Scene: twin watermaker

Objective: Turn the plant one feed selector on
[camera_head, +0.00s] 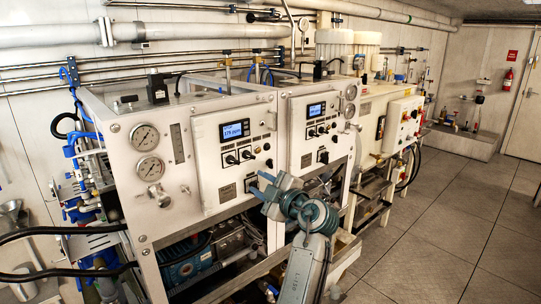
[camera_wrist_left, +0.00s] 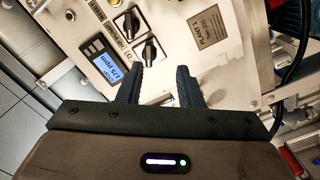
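Two black selector knobs (camera_head: 231,159) (camera_head: 247,154) sit below the display. In the left wrist view one knob (camera_wrist_left: 130,20) and another knob (camera_wrist_left: 150,50) show beside the display (camera_wrist_left: 97,60) and the PLANT 1 plate (camera_wrist_left: 207,30). My left gripper (camera_head: 266,186) is in front of the panel's lower right. In the wrist view my left gripper (camera_wrist_left: 160,68) is open and empty, with one knob just beyond the fingertips. My right gripper is not in view.
A second panel (camera_head: 298,145) with its own display stands to the right. Pressure gauges (camera_head: 145,137) are on the left of the frame. A white cabinet (camera_head: 403,125) stands further right. The tiled floor (camera_head: 440,230) at right is open.

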